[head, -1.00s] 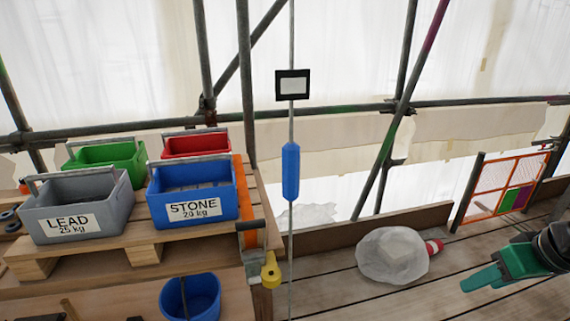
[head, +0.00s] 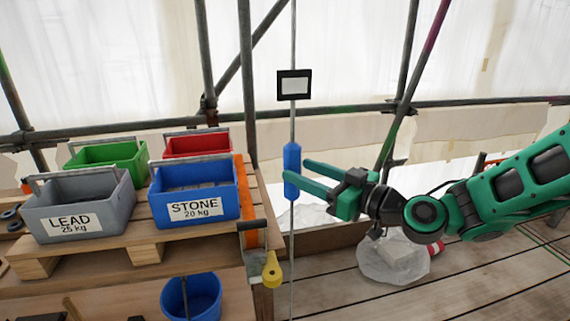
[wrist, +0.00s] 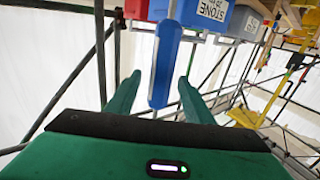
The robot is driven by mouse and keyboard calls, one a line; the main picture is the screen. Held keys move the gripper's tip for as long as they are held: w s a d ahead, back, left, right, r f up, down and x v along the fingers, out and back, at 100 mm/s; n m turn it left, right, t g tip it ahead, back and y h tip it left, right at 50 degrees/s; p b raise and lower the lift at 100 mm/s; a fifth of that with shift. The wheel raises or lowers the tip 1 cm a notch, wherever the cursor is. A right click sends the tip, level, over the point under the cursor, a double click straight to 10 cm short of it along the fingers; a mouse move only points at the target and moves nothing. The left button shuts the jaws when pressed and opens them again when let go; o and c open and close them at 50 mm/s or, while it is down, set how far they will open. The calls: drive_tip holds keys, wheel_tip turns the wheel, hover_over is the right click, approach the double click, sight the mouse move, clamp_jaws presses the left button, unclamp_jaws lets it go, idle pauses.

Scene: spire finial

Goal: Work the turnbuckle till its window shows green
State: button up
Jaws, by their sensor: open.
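The turnbuckle is a blue barrel (head: 292,158) on a thin upright rod in the middle of the head view. Its window (head: 294,85), a black-framed plate above it, looks white, with no green showing. My gripper (head: 296,177) is open, reaching in from the right with its fingertips at the lower half of the barrel. In the wrist view the barrel (wrist: 165,65) lies between and beyond the two spread green fingers (wrist: 157,85). I cannot tell whether either finger touches it.
On the left, a wooden bench (head: 130,238) holds a grey LEAD crate (head: 80,205), a blue STONE crate (head: 195,190), and green and red crates. A yellow-handled part (head: 271,270) hangs near the rod. Scaffold poles stand behind. A wrapped bundle (head: 385,265) lies on the deck.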

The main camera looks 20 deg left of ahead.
drive_tip(key=x, duration=0.7)
drive_tip(key=shift+w+a, duration=0.25)
drive_tip(key=shift+a, duration=0.1)
drive_tip(key=c, duration=1)
drive_tip(key=shift+d, duration=0.2)
drive_tip(key=shift+c, duration=0.2)
